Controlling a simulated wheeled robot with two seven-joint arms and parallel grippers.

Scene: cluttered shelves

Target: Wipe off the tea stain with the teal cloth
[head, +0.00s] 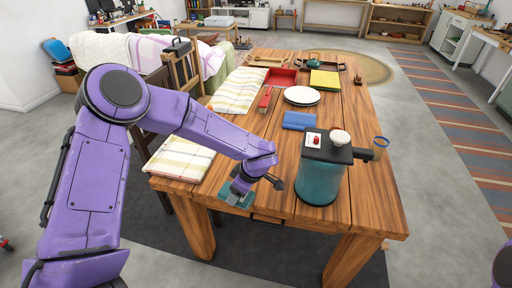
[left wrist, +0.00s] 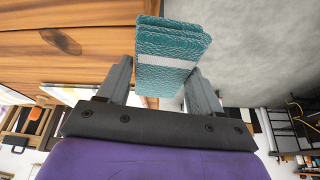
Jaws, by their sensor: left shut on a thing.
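My left gripper (head: 238,190) is shut on the teal cloth (head: 234,201) at the near edge of the wooden table (head: 270,210). In the left wrist view the folded teal cloth (left wrist: 172,45), with a pale band across it, sits between the two fingers of the left gripper (left wrist: 165,80). The table edge lies beside the cloth there, with grey floor on the other side. I cannot make out a tea stain in either view. My right gripper is not in view.
A teal appliance with a black top (head: 320,182) stands right of my left gripper. A striped cloth (head: 180,158) lies left. Farther back are a blue cloth (head: 299,121), a white plate (head: 302,96) and a red tray (head: 283,77). Bare wood lies between gripper and blue cloth.

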